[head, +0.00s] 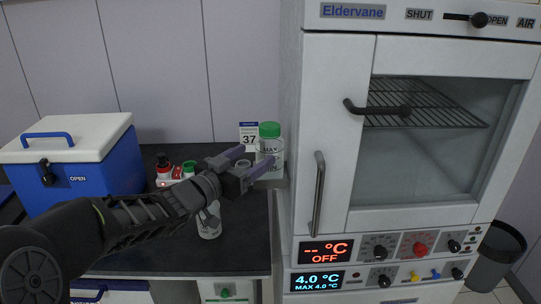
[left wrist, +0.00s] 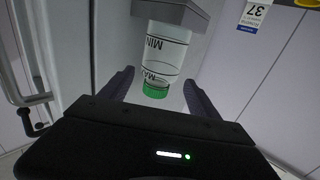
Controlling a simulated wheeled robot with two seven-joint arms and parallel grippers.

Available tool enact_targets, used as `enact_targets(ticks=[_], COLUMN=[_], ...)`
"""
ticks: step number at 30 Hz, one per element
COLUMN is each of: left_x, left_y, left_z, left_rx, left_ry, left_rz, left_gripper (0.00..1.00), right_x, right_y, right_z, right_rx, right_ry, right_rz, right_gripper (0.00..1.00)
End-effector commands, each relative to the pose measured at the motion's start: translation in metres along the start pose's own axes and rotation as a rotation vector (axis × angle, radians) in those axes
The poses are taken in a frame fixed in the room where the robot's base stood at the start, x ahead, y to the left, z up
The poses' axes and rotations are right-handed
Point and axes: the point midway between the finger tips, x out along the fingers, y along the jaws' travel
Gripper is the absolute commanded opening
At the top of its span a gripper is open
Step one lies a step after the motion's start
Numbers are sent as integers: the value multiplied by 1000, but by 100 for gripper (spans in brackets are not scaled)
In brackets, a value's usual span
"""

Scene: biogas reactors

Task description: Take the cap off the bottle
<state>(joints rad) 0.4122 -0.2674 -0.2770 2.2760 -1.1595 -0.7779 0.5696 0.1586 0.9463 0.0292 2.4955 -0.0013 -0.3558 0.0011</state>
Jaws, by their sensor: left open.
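The clear bottle (head: 268,152) with MIN and MAX marks and a green cap (head: 269,129) stands upright on a small grey ledge beside the white cabinet. My left gripper (head: 254,158) is open and level with the bottle's body, below the cap in the head view. In the left wrist view the picture is turned over: the bottle (left wrist: 165,50) hangs cap-down, and its green cap (left wrist: 155,91) shows between my two spread fingers, with a gap on each side. My right gripper is not in view.
A blue cooler box (head: 85,165) with a white lid stands at the left. Several small bottles (head: 175,172) sit on the dark counter (head: 235,240) behind my left arm. The white Eldervane cabinet (head: 335,130) rises right of the bottle. A card marked 37 (head: 248,134) is behind it.

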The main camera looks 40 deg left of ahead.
Motion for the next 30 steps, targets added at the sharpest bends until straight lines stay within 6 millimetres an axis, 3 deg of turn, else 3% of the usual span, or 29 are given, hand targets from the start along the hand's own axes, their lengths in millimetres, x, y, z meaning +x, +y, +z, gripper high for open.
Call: enact_targets(ticks=[13, 24, 30], left_x=[12, 58, 60], left_y=[0, -1, -1], left_z=[-1, -3, -2], left_rx=[0, -1, 0], left_ry=[0, 0, 1], left_rz=[0, 0, -1], left_gripper=[71, 71, 71], right_x=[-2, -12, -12], right_y=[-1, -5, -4], right_z=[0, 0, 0], right_rx=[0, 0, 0], right_ry=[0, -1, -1], right_rz=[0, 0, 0], right_gripper=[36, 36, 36])
